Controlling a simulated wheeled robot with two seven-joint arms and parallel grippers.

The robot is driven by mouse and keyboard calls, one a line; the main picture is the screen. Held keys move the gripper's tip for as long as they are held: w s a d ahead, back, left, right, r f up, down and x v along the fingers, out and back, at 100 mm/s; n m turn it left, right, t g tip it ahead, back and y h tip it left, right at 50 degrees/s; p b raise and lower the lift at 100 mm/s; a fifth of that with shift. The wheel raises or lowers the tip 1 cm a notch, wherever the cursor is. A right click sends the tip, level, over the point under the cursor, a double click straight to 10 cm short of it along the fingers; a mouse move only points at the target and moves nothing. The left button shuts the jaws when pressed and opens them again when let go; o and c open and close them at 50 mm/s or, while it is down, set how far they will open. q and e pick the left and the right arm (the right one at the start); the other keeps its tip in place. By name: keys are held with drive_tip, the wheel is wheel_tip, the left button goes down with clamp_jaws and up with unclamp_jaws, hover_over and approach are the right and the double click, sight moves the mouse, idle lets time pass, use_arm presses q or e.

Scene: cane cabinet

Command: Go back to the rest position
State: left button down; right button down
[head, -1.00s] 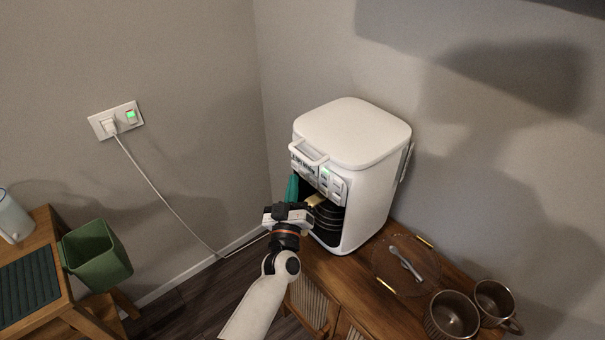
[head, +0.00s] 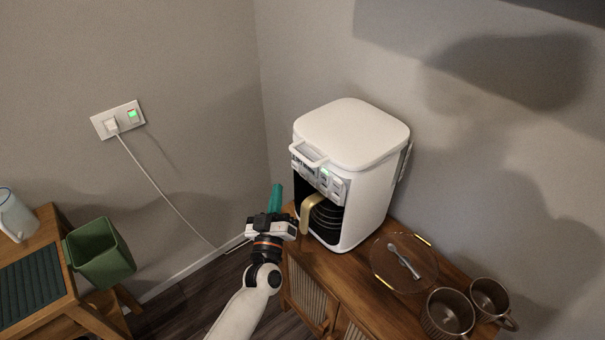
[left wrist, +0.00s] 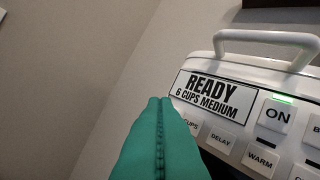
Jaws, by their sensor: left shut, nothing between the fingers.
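My left gripper (head: 276,192) is shut and empty, its teal fingers pointing up beside the left front of the white coffee maker (head: 352,135). In the head view it stands apart from the carafe's gold handle (head: 311,214). In the left wrist view the teal fingers (left wrist: 160,110) are pressed together in front of the coffee maker's panel (left wrist: 215,100). The panel's label reads "READY 6 CUPS MEDIUM", and the ON button (left wrist: 277,115) has a green light above it. The dark carafe (head: 327,220) sits inside the machine. My right gripper is not in view.
The coffee maker stands on a wooden cabinet (head: 345,262). To its right are a glass tray (head: 384,283) with a spoon (head: 404,262) and two brown mugs (head: 448,314) (head: 490,298). A green bin (head: 99,254) hangs at a wooden stand on the left. A cord runs from the wall outlet (head: 118,119).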

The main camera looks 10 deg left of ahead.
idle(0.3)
use_arm(q)
drive_tip(key=s+d+f+m+g+h, duration=0.2)
drive_tip(key=s+f+g, duration=0.45)
drive_tip(key=f, duration=1.05)
drive_tip(key=s+a+f+m+g+h, duration=0.15)
drive_tip(key=s+f+m+g, duration=0.25)
drive_tip(key=s+f, duration=0.9)
drive_tip(key=s+a+f+m+g, duration=0.1)
drive_tip(key=s+a+f+g, duration=0.1)
drive_tip(key=s+f, duration=0.5)
drive_tip(key=s+a+f+m+g+y, duration=0.1)
drive_tip(key=s+a+f+g, duration=0.1)
drive_tip(key=s+f+g, duration=0.2)
drive_tip(key=s+a+f+m+g+b, duration=0.1)
drive_tip(key=s+f+g, duration=0.3)
drive_tip(key=s+f, duration=0.5)
drive_tip(key=s+a, duration=0.1)
drive_tip(key=s, duration=0.8)
drive_tip(key=shift+s+a+f+y, duration=0.15)
drive_tip(key=shift+a+f+y, duration=0.2)
drive_tip(key=shift+f, duration=0.05)
